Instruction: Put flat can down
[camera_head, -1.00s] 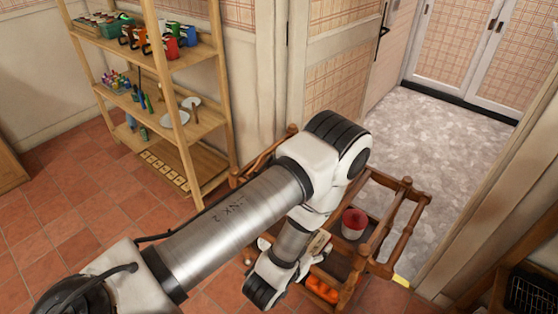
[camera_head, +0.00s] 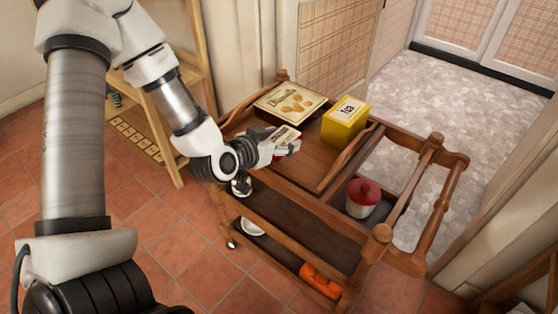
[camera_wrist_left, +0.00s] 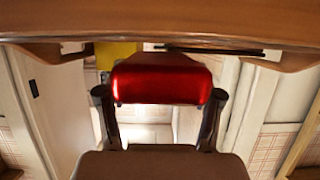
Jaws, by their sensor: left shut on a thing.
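The flat can (camera_head: 285,134) has a pale label on top and a red side. It is in my left gripper (camera_head: 288,148), at the near left part of the wooden cart's top shelf (camera_head: 311,156). In the left wrist view the can (camera_wrist_left: 162,78) is shiny red and sits between the two dark fingers. The gripper is shut on it. Whether the can touches the shelf I cannot tell. My right gripper is in neither view.
A flat biscuit box (camera_head: 290,101) and a yellow tea box (camera_head: 345,121) stand on the cart top behind the can. A red-lidded jar (camera_head: 362,197) stands at the cart's right end. Orange items (camera_head: 320,281) and a white bowl (camera_head: 252,227) are lower down.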

